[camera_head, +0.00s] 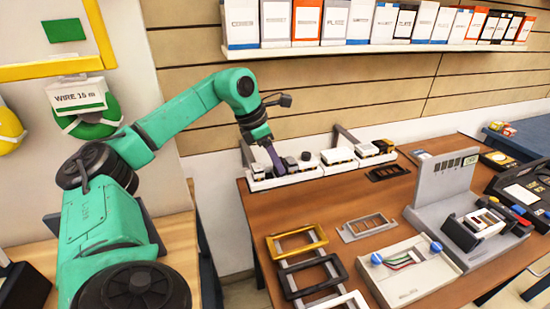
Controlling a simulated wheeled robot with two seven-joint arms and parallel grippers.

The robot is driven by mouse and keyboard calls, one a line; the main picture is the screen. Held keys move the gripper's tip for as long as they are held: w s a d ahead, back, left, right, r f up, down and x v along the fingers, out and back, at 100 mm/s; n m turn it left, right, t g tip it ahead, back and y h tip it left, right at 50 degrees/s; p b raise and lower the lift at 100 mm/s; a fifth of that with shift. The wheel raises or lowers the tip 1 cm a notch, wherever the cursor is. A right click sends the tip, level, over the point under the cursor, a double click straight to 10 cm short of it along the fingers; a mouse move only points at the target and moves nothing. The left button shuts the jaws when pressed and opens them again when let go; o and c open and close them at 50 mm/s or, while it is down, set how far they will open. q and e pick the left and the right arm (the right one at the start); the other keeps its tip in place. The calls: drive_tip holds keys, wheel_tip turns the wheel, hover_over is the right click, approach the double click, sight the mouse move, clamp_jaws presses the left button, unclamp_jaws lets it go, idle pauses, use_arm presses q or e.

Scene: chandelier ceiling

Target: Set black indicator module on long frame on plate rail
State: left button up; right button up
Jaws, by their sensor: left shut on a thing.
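My left gripper (275,163) reaches down over the left part of a white module tray (285,181) at the back of the table. It is shut on a small module there, mostly hidden by the fingers, so its colour is unclear. Small dark and light modules stand in this tray and in a second white tray (345,165) beside it. A long grey frame (347,235) with several openings lies on the table. I cannot tell which part is the plate rail. My right gripper is out of view.
Yellow (274,251), black (284,284) and white frames lie near the front left table edge. A wired board with blue knobs (404,287) and a grey upright stand (425,190) fill the right. A dark frame (388,172) lies behind. Bare wood (275,215) shows at left.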

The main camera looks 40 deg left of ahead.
use_arm(q)
drive_tip(key=shift+f, duration=0.3)
idle(0.5)
drive_tip(key=o, duration=1.4)
wheel_tip(320, 180, up, 6)
drive_tip(key=p, duration=0.6)
drive_tip(key=shift+r, duration=0.1)
